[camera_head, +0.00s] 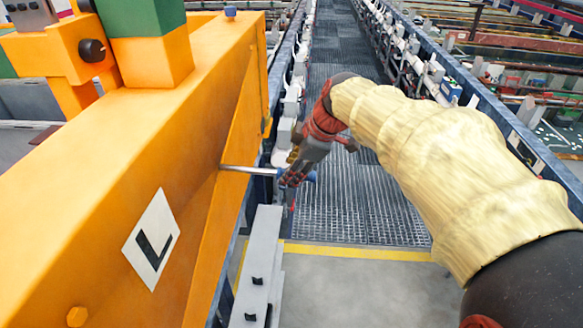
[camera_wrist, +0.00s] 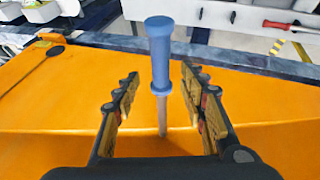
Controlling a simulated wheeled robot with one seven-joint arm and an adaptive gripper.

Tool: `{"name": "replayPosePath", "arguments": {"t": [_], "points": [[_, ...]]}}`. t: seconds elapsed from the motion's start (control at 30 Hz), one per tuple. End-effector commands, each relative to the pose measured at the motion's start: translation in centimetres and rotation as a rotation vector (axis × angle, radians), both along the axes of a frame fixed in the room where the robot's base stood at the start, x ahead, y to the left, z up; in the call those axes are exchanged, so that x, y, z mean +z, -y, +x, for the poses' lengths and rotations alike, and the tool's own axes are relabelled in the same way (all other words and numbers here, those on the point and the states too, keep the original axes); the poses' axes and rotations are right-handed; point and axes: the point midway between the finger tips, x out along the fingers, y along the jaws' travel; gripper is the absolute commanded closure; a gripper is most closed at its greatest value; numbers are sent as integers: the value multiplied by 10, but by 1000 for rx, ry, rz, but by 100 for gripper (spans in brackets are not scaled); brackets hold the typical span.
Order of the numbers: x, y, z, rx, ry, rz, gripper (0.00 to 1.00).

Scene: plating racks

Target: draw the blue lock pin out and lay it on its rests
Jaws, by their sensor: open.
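The blue lock pin has a blue handle (camera_wrist: 161,55) and a bare silver shaft (camera_head: 247,169). The shaft stands out from the side of the orange beam (camera_head: 210,95); its inner end is hidden. My gripper (camera_head: 296,175) is at the handle and partly covers it in the head view. In the wrist view my gripper (camera_wrist: 160,82) is open, with one finger on each side of the pin and visible gaps between.
A white plate marked L (camera_head: 152,242) is on the beam. A grated walkway (camera_head: 350,195) runs between long racks beyond my arm. A yellow floor line (camera_head: 360,252) crosses in front of it. A red-handled tool (camera_wrist: 290,25) shows at the wrist view's top right.

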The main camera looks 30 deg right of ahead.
Motion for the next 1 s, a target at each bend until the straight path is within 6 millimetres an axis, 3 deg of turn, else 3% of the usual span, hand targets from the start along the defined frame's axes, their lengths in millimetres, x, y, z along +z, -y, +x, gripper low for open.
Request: {"name": "replayPosePath", "arguments": {"t": [0.27,0.8,1.0], "points": [[3,1,-2,0,-1,0,58],[86,16,-44,-2,0,-1,58],[102,19,-53,0,-1,-1,58]]}}
